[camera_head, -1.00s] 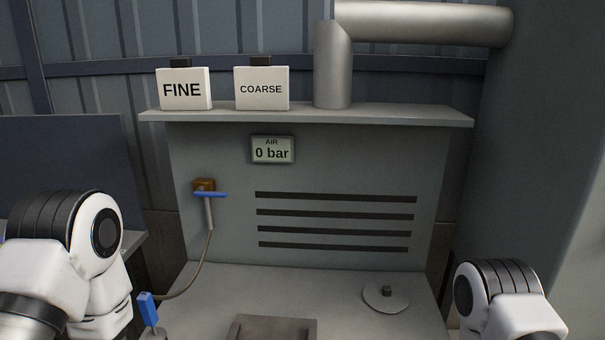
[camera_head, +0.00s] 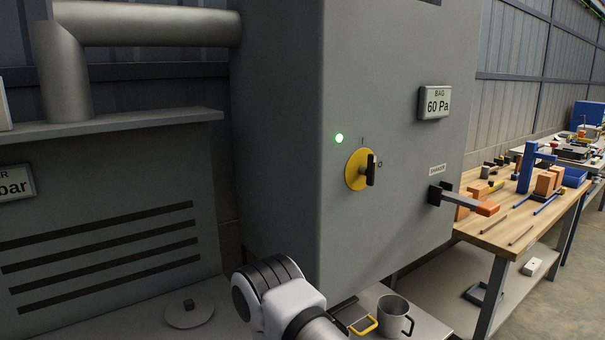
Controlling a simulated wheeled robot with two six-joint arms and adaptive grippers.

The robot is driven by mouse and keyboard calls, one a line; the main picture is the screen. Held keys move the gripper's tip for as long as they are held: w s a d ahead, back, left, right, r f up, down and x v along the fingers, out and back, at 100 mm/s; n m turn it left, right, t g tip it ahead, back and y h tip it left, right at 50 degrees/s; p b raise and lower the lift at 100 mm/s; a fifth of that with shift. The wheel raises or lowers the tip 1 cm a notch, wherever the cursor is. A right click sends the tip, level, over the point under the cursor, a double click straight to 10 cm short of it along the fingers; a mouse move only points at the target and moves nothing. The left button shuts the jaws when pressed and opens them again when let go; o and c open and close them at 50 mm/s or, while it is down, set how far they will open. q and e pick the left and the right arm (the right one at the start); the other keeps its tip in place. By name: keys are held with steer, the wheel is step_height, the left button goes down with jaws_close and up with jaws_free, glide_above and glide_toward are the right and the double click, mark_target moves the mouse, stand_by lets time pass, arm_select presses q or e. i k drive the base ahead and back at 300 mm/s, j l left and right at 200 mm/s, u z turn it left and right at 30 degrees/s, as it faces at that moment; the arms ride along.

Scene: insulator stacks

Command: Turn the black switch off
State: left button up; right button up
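The black switch (camera_head: 371,170) is a knob handle on a round yellow plate (camera_head: 356,170), on the side of a grey cabinet (camera_head: 390,60). The handle looks upright in the picture. An "I" mark is above the plate and an "O" mark is to its right. A green lamp (camera_head: 339,138) glows at the upper left of the plate. One white and black arm link of mine shows at the bottom, below the switch. Neither of my grippers is in view.
A lever with an orange end (camera_head: 487,208) juts out right of the switch, under a small label. A display (camera_head: 435,102) reads "BAG 60 Pa". A metal mug (camera_head: 394,316) stands below. A wooden workbench (camera_head: 510,235) with tools is at the right.

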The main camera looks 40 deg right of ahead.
mark_target(369, 171)
steer(key=z, duration=1.65)
steer(key=k+l+z, duration=0.1)
steer(key=l+z, duration=0.65)
steer(key=k+j, duration=0.05)
